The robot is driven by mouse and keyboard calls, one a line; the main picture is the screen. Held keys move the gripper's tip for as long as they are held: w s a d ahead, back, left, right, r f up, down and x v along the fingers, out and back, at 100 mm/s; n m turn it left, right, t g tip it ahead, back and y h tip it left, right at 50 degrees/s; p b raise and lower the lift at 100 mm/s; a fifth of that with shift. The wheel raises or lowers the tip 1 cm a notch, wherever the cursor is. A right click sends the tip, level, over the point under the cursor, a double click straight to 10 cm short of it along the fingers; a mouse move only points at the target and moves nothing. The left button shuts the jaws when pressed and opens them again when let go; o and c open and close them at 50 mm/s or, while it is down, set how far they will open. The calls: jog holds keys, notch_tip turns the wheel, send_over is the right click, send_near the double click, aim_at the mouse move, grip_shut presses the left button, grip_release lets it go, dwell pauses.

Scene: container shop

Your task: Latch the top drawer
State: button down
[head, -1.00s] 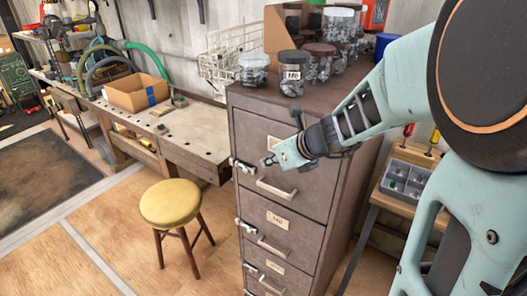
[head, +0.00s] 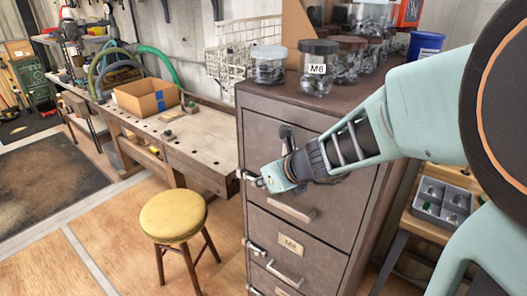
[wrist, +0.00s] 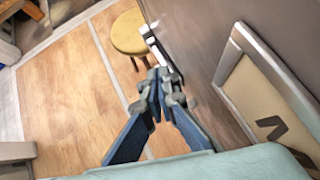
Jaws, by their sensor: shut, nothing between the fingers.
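The top drawer (head: 265,140) of the brown metal cabinet looks flush with the front. Its bar handle (head: 292,208) is below my gripper, and my arm hides part of the drawer face. A small metal latch (head: 246,175) sits at the drawer's left edge; it also shows in the wrist view (wrist: 158,45). My gripper (head: 260,183) is shut and empty, right beside the latch. In the wrist view the fingertips (wrist: 160,82) are just below the latch, touching or very close; I cannot tell which. The label holder (wrist: 270,85) is to their right.
Lower drawers have similar latches (head: 257,248). Jars of hardware (head: 316,75) stand on the cabinet top. A yellow stool (head: 173,214) stands on the floor to the left, before a workbench (head: 195,145). A parts tray (head: 443,200) is at right. Floor between stool and cabinet is clear.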

jog(key=shift+a, duration=0.1)
jog(key=shift+w+a, duration=0.55)
jog(key=shift+a, duration=0.15)
